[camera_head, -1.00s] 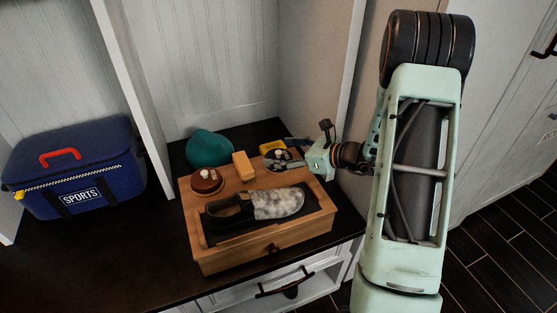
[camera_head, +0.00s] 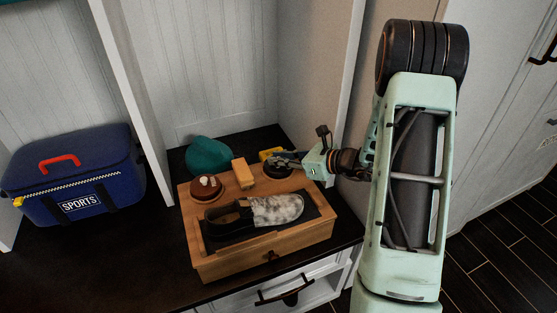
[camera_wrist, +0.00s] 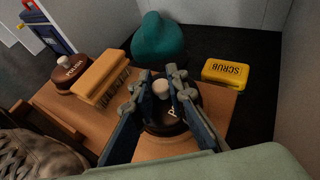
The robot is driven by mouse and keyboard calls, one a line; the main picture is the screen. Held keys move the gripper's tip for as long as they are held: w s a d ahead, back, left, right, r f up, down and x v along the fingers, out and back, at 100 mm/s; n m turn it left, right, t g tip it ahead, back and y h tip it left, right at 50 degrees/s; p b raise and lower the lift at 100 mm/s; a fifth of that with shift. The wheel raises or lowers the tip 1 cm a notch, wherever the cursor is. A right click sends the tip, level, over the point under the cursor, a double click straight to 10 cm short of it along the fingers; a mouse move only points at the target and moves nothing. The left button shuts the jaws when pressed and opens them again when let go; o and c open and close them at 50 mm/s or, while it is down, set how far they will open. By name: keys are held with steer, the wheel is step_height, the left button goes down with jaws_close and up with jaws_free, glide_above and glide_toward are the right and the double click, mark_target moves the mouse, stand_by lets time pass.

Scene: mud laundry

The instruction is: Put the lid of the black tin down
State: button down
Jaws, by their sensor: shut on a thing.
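The black tin (camera_head: 277,169) stands at the back right of the wooden box top, and its dark round lid (camera_wrist: 160,126) has a pale knob (camera_wrist: 160,88). My gripper (camera_head: 283,160) reaches in from the right. In the wrist view my gripper (camera_wrist: 162,91) has its fingers on both sides of the knob, shut on the lid. The lid is over or on the tin; whether a gap is between them I cannot tell. The fingers cover part of the lid and its lettering.
A brown polish tin (camera_head: 206,187), a wooden brush (camera_head: 244,173) and a shoe (camera_head: 262,212) are on the wooden box (camera_head: 262,246). Behind are a teal rounded object (camera_head: 209,154) and a yellow scrub box (camera_wrist: 225,73). A blue sports bag (camera_head: 75,180) stands left. The wall is close on the right.

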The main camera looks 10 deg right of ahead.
steer(key=shift+r, duration=0.4)
step_height(320, 180, up, 3)
steer(key=shift+f+p, duration=0.15)
steer(key=shift+p, duration=0.75)
steer(key=s+d+r+p, duration=0.45)
steer(key=s+r, duration=0.45)
steer(key=s, duration=0.3)
steer(key=w+a+r+n+g+y+p, duration=0.1)
steer(key=w+a+r+n+g, duration=0.1)
steer(key=a, duration=0.3)
step_height(320, 180, up, 22)
steer(key=p, duration=2.8)
steer(key=shift+w+d+t, duration=0.15)
steer(key=shift+d+t, duration=0.15)
